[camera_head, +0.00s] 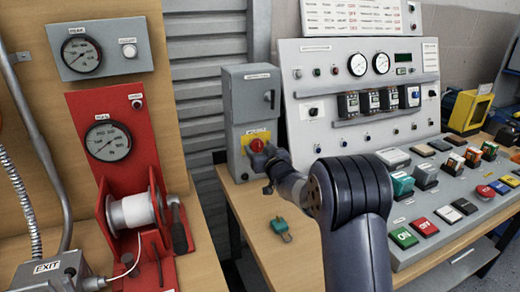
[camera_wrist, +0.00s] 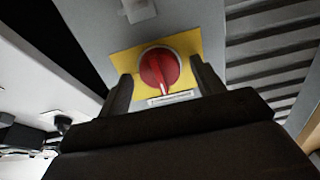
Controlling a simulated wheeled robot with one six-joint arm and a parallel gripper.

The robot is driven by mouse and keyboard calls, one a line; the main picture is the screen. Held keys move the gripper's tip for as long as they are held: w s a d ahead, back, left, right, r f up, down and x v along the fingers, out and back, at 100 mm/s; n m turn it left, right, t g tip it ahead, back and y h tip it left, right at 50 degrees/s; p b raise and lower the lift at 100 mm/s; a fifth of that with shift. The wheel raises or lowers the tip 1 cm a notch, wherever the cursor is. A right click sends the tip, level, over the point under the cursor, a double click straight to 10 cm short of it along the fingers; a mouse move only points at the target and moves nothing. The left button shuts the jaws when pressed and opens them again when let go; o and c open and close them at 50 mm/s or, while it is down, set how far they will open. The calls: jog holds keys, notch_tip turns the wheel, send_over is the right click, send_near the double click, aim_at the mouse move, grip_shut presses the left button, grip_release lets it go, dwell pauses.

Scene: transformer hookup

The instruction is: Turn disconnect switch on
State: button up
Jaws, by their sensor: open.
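The disconnect switch is a red rotary knob (camera_head: 258,145) on a yellow plate (camera_head: 247,138), low on the front of a grey box (camera_head: 246,97). In the wrist view the red knob (camera_wrist: 159,70) sits on the yellow plate (camera_wrist: 197,45), with a small label strip below it. My gripper (camera_head: 262,160) is right at the box, just below the knob. In the wrist view the fingers of my gripper (camera_wrist: 160,85) are open, one on each side of the knob. I cannot tell whether they touch it.
A sloped control panel (camera_head: 305,165) with several meters, breakers and buttons stands to the right. A red winch stand with a gauge (camera_head: 107,142) is at left. A small teal padlock-like item (camera_head: 281,228) lies on the wooden table (camera_head: 262,215) in front of the box.

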jog(key=c, duration=1)
jog(key=shift+o, duration=0.2)
jog(key=m+p, duration=0.1)
jog(key=m, duration=0.3)
jog(key=shift+m+p, duration=0.3)
jog(key=shift+p, duration=0.1)
jog(key=m+p, duration=0.1)
jog(key=m, duration=0.3)
jog(key=shift+d+m, duration=0.1)
jog(key=shift+m, duration=0.2)
jog(key=m+p, duration=0.1)
jog(key=m, duration=0.3)
jog(key=shift+p, duration=0.4)
jog(key=shift+f+m+p, duration=0.1)
jog(key=shift+m+p, duration=0.4)
jog(key=shift+m, duration=1.9)
